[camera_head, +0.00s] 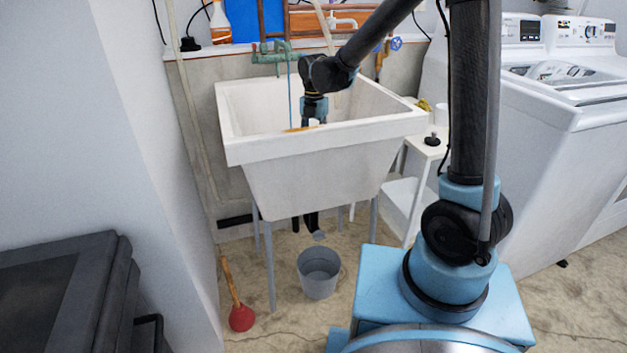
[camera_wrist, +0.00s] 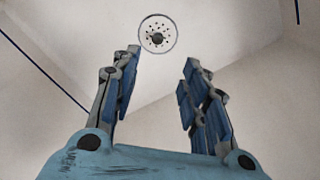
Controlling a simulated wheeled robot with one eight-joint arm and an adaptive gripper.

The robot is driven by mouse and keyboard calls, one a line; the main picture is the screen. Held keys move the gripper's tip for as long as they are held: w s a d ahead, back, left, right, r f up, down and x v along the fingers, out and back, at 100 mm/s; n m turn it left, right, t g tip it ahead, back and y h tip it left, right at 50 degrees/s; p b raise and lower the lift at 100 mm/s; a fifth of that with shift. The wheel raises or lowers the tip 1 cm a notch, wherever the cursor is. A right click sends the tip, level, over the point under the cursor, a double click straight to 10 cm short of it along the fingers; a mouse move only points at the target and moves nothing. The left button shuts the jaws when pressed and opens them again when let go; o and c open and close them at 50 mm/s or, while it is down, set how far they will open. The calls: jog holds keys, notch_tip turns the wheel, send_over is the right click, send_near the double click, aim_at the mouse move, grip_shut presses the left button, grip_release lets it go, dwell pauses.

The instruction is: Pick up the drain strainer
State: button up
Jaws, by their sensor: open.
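The drain strainer (camera_wrist: 158,34) is a round, light metal disc with small holes and a dark knob at its centre. In the wrist view it lies on the pale sink bottom, near the top of the picture. My gripper (camera_wrist: 162,60) is open and empty, its two blue-padded fingers apart. The strainer appears beyond the fingertips, slightly left of the middle between them, and not touched. In the head view my arm reaches down into the white utility sink (camera_head: 290,150). The sink's front wall hides the strainer and my fingertips there.
Sink walls surround my gripper. A green tap (camera_head: 272,52) stands at the back rim, and an orange item (camera_head: 301,129) shows by the front rim. A white side table (camera_head: 428,145) and washing machines (camera_head: 530,120) stand right. A grey bucket (camera_head: 319,273) and plunger (camera_head: 240,316) are on the floor.

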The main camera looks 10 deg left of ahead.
notch_tip(320, 180, down, 7)
jog(key=shift+f, duration=0.1)
jog(key=f, duration=0.4)
jog(key=shift+w+a, duration=0.2)
jog(key=shift+w, duration=0.15)
jog(key=shift+f, duration=0.6)
grip_shut()
